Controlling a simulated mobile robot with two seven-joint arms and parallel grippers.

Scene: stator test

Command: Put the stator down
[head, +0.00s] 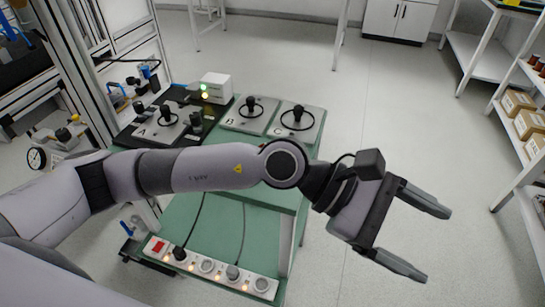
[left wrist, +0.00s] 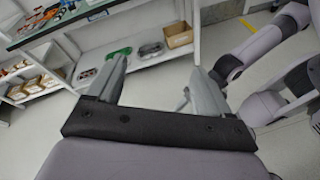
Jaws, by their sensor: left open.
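My left gripper (head: 433,245) is open and empty, its two fingers spread apart over bare floor to the right of the green table (head: 205,222). The left wrist view also shows its fingers (left wrist: 160,76) apart with nothing between them. No stator can be made out with certainty. Light plates marked A (head: 150,133), B (head: 236,123) and C (head: 312,123) stand on the table's far part, each with a dark knobbed piece on it; I cannot tell whether any is a stator. My right gripper is not in view.
A power strip (head: 210,267) with cables lies along the table's near edge. A white box (head: 216,85) with a lit green lamp stands behind plate A. Shelves with cardboard boxes (head: 528,122) stand at right. A metal frame is at left. The floor between is clear.

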